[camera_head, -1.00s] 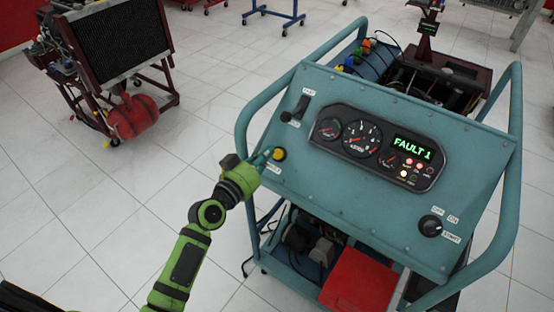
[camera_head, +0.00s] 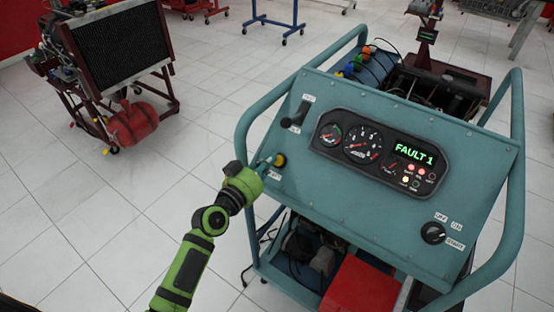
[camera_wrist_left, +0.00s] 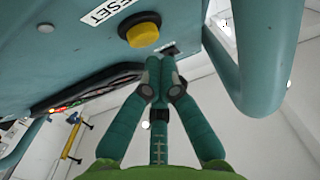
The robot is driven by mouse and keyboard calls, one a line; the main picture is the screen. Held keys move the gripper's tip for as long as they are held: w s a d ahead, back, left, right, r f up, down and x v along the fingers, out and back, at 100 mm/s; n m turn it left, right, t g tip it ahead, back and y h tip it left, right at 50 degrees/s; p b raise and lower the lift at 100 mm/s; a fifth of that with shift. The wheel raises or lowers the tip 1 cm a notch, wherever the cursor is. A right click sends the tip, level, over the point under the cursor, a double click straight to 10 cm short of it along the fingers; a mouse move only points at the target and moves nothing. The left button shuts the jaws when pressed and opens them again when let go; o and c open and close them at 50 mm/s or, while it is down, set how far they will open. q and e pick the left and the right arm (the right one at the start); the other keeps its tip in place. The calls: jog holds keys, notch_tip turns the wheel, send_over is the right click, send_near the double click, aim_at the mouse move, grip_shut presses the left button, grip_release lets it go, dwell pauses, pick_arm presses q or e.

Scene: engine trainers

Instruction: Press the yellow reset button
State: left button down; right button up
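The yellow reset button (camera_head: 280,160) sits in a dark collar at the left of the sloped teal control panel (camera_head: 375,220). In the left wrist view the yellow button (camera_wrist_left: 143,34) is at the top, with a RESET label (camera_wrist_left: 112,10) beside it. My left gripper (camera_head: 265,163) is close to the button, just left of it. Its fingers (camera_wrist_left: 161,66) are together with nothing visible between them. In the wrist view the tips appear just below and right of the button; I cannot tell whether they touch it. My right gripper is not in view.
The panel carries a gauge cluster (camera_head: 375,153) reading FAULT 1, a toggle switch (camera_head: 296,114) and a rotary switch (camera_head: 433,232). Teal tube rails (camera_head: 245,135) curve around the trainer. A red box (camera_head: 362,287) sits below.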

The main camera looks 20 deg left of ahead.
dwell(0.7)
pick_arm(q)
jog(key=shift+w+d+f+b, duration=0.1)
jog(key=shift+w+f+b, duration=0.2)
jog(key=shift+b, duration=0.05)
jog(key=shift+w+d+f+b, duration=0.1)
jog(key=shift+w+f+b, duration=0.2)
jog(key=shift+f+b, duration=0.1)
dwell(0.7)
dwell(0.3)
jog(key=shift+s+a+r+p, duration=0.2)
jog(key=shift+s+r+p, duration=0.4)
jog(key=shift+r+p, duration=0.15)
jog(key=s+r+p, duration=0.1)
jog(key=p, duration=0.1)
jog(key=s+a+r+p, duration=0.1)
jog(key=s+r+p, duration=0.1)
jog(key=shift+r, duration=0.3)
